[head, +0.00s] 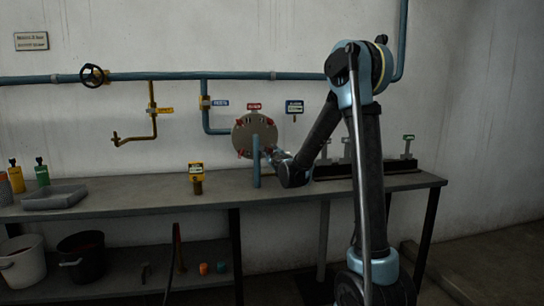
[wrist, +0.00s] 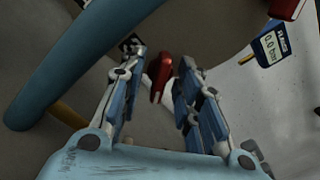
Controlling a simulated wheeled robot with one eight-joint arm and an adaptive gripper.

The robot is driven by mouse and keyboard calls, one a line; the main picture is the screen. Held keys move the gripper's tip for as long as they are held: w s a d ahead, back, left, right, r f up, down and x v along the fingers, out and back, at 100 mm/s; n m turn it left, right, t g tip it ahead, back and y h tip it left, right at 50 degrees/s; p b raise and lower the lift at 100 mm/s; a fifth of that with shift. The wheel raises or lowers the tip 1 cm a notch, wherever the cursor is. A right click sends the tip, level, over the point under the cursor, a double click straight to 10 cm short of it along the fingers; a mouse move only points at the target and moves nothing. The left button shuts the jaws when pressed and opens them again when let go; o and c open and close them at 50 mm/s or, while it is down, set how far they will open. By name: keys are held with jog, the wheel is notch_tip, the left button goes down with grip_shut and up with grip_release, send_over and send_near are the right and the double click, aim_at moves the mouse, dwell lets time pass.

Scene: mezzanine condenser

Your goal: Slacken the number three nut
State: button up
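A round grey cover (head: 243,142) with red pieces around its rim stands above the bench in the head view. No number is readable on these pieces, so I cannot tell which is number three. My gripper (head: 272,155) is at the cover's lower right. In the wrist view my gripper (wrist: 160,60) is open, its two fingers apart. One red piece (wrist: 160,80) with a pale part beside it shows between the fingers, with visible gaps to them. Another red piece (wrist: 285,8) is at the upper right. How deep the fingers reach is unclear.
A blue upright pipe (head: 256,165) stands in front of the cover; a blue pipe (wrist: 90,60) crosses the wrist view's left. A small gauge (wrist: 270,48) reads 0.0 bar.

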grip_shut()
jog(key=shift+n, duration=0.6)
grip_release()
